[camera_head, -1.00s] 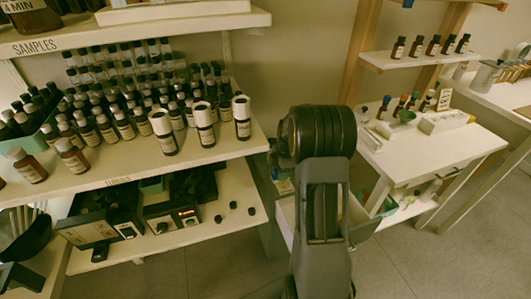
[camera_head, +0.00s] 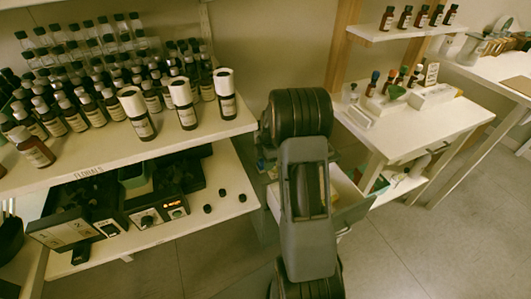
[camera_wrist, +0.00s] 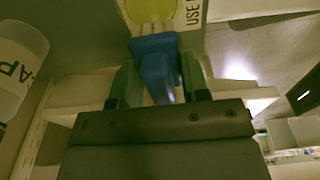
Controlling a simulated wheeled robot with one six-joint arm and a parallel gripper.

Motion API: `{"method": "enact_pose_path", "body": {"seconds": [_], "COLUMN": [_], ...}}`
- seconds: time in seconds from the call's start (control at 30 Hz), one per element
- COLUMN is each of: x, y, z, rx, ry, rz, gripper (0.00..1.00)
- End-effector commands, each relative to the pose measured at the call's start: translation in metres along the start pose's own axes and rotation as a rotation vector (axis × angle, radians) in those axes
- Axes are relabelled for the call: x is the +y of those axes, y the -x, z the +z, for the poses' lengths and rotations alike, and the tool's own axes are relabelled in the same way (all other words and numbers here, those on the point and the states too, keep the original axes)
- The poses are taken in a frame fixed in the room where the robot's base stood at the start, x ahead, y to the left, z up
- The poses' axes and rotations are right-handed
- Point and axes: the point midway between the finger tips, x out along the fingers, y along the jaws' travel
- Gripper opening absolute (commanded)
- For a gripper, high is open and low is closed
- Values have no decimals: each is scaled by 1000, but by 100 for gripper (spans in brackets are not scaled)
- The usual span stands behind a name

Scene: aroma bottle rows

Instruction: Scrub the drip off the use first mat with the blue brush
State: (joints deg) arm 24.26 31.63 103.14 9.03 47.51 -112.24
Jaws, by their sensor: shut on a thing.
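In the wrist view, my gripper (camera_wrist: 158,84) is shut on the blue brush (camera_wrist: 154,66), with a green finger on each side of it. The brush points toward a pale surface lettered "USE" (camera_wrist: 193,13) at the top edge, which looks like the use first mat. A round yellow patch (camera_wrist: 150,9) shows beside the lettering, just beyond the brush; I cannot tell whether it is the drip. Whether the brush touches the mat is unclear. In the head view my arm hides the gripper, brush and mat.
A white cup-like container (camera_wrist: 18,62) with lettering is close at the left of the wrist view. In the head view, a shelf crowded with bottles (camera_head: 72,122) stands left, and a white side table (camera_head: 440,128) with small bottles and a green funnel stands right. Open floor lies at right.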

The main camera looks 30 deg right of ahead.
Motion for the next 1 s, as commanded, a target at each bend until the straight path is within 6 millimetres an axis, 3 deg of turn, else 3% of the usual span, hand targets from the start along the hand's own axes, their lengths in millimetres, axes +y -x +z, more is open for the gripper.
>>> {"method": "enact_pose_path", "body": {"seconds": [0.13, 0.17, 0.2, 1.0], "x": [-1, 1, 1, 9], "y": [-23, -16, -16, -12], "z": [4, 7, 11, 66], "rx": [1, 0, 0, 0], "ry": [-5, -5, -5, 11], "rz": [-2, 3, 2, -2], "gripper": [23, 24, 20, 20]}}
